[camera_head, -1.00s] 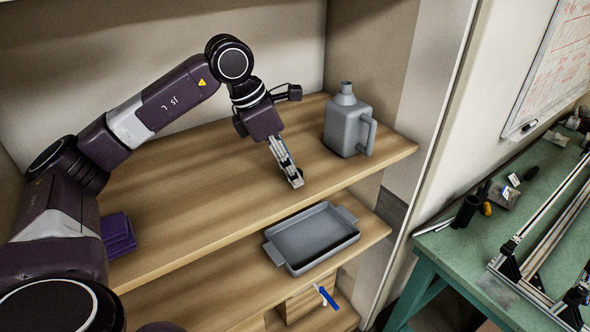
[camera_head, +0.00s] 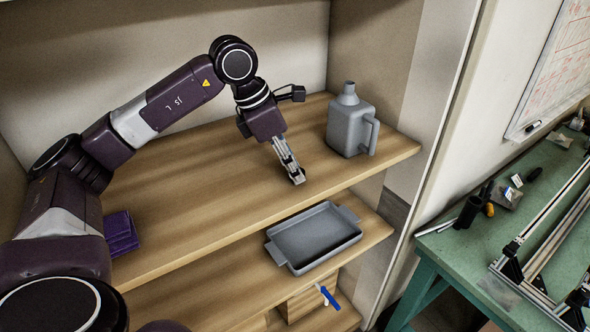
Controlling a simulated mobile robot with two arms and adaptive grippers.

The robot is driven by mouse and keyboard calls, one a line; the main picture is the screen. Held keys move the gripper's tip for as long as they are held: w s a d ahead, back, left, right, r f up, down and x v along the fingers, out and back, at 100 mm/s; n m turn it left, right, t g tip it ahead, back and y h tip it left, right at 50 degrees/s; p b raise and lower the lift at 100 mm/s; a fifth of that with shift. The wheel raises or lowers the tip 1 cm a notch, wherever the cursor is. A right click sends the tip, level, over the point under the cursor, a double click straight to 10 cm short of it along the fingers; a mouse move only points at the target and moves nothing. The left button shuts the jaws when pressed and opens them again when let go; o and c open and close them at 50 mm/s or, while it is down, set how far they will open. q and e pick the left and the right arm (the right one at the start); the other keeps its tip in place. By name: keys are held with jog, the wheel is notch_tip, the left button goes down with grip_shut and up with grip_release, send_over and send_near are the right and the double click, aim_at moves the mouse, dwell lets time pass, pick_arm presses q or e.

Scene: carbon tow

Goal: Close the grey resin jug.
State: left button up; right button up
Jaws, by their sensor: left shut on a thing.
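The grey resin jug (camera_head: 347,131) stands upright on the upper wooden shelf, towards its right end. Its narrow neck points up and its handle faces right. I cannot tell from here whether its mouth is covered. My left gripper (camera_head: 297,176) points down over the same shelf, to the left of the jug and nearer the front edge, apart from it. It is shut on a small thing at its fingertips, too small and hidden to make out. My right gripper is not in view.
A grey tray (camera_head: 273,253) sits on the lower shelf. Purple folded items (camera_head: 120,233) lie at the upper shelf's left. A wooden block and a blue-handled item (camera_head: 329,297) are below. A green workbench (camera_head: 455,248) with a metal frame stands right. The upper shelf's middle is clear.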

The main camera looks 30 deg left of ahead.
aim_at(304, 173)
pick_arm(q)
jog(key=shift+r, duration=0.1)
jog(key=shift+r+b, duration=0.45)
jog(key=shift+r, duration=0.45)
jog(key=shift+s+d+r+b, duration=0.2)
jog(key=shift+d+r+b, duration=0.3)
jog(key=shift+r, duration=0.1)
jog(key=s+d+b, duration=0.2)
jog(key=s+d, duration=0.1)
jog(key=d, duration=0.5)
jog(key=s+d+b, duration=0.2)
jog(key=s+d, duration=0.1)
jog(key=d, duration=0.4)
jog(key=shift+s+d+r, duration=0.15)
jog(key=shift+s+d, duration=0.15)
jog(key=shift+d, duration=0.05)
jog(key=s+a+f+m+g+y, duration=0.1)
jog(key=s+f+m+g, duration=0.2)
jog(key=f+m, duration=0.6)
jog(key=s+a+f+m+g+y, duration=0.1)
jog(key=s+f+m+g, duration=0.3)
jog(key=f+m, duration=0.5)
jog(key=shift+s+a+f+m+g+y, duration=0.3)
jog(key=shift+f+m+g+y, duration=0.15)
jog(key=shift+m, duration=4.45)
